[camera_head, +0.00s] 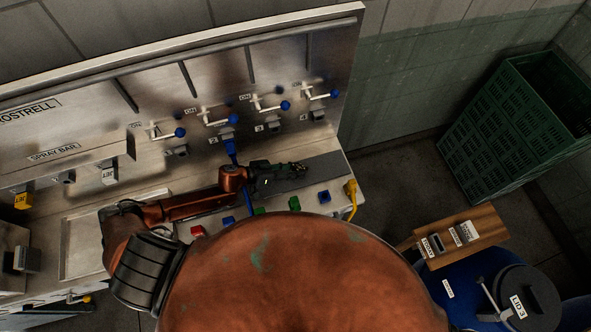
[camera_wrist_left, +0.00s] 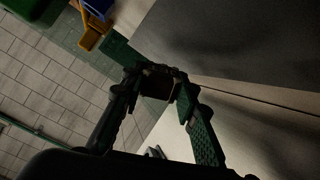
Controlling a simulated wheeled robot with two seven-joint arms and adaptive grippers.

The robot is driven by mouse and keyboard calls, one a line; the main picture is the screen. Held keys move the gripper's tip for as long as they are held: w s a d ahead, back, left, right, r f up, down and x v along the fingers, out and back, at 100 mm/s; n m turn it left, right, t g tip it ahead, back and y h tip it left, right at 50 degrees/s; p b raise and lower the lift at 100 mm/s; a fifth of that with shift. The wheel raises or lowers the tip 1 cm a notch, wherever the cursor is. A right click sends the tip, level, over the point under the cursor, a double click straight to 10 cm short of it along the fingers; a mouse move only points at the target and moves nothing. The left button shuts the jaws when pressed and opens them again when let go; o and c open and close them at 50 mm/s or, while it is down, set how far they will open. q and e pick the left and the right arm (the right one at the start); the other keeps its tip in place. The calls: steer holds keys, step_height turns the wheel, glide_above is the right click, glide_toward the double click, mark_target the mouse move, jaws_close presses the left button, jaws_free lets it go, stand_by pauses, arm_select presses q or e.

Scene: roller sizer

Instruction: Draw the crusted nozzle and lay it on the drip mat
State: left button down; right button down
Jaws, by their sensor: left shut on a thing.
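My left gripper (camera_head: 296,169) reaches in from the left, low over the dark grey drip mat (camera_head: 325,167) on the steel deck. In the left wrist view its fingers (camera_wrist_left: 160,88) are shut on a small dark, brownish piece, seemingly the crusted nozzle (camera_wrist_left: 157,86). The piece is in shadow, so its crust cannot be made out. The mat (camera_wrist_left: 240,40) fills the upper right of that view, apart from or touching the piece I cannot tell. The spray bar (camera_head: 65,156) runs along the steel back panel. My right gripper is not in view.
Levers with blue knobs (camera_head: 285,105) project from the panel. Coloured blocks, including a green one (camera_head: 294,203) and a blue one (camera_head: 323,196), line the deck's front edge near a yellow fitting (camera_head: 351,188). A green crate (camera_head: 505,130) and a blue drum (camera_head: 470,290) stand right.

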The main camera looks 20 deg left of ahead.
arm_select(q)
steer(key=c, duration=1.4)
jaws_free()
steer(key=shift+c, duration=0.2)
steer(key=v, duration=1.2)
steer(key=shift+w, duration=0.1)
